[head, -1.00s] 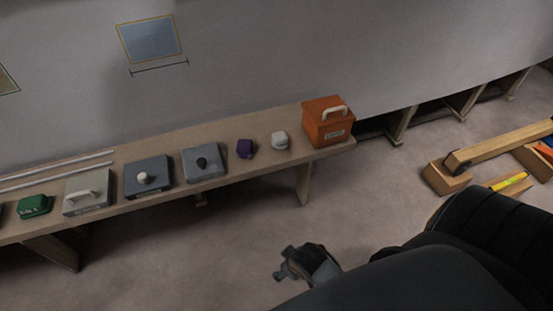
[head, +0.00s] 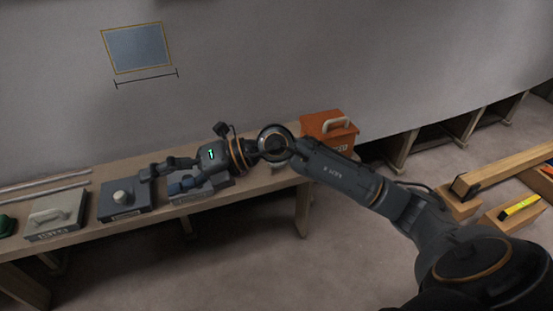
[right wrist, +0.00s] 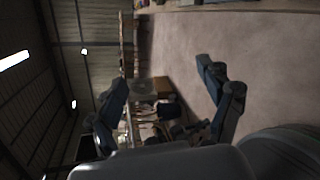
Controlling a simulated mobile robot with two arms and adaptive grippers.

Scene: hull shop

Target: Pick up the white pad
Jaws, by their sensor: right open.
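The white pad does not show in the head view now. My right arm crosses the right part of the bench (head: 80,222), where a small white block stood beside the orange box a second ago. My right gripper (head: 160,178) is open and empty, and points left in front of or above the blue-grey boxes. Its two spread fingers also show in the right wrist view (right wrist: 172,95), with dim, small shapes between them that I cannot make out. My left gripper is not in view.
An orange box (head: 324,141) with a pale handle stands at the bench's right end. Left of my gripper are a dark box with a white knob (head: 122,197) and a light grey box with a handle (head: 55,215). Timber (head: 502,169) lies on the floor at right.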

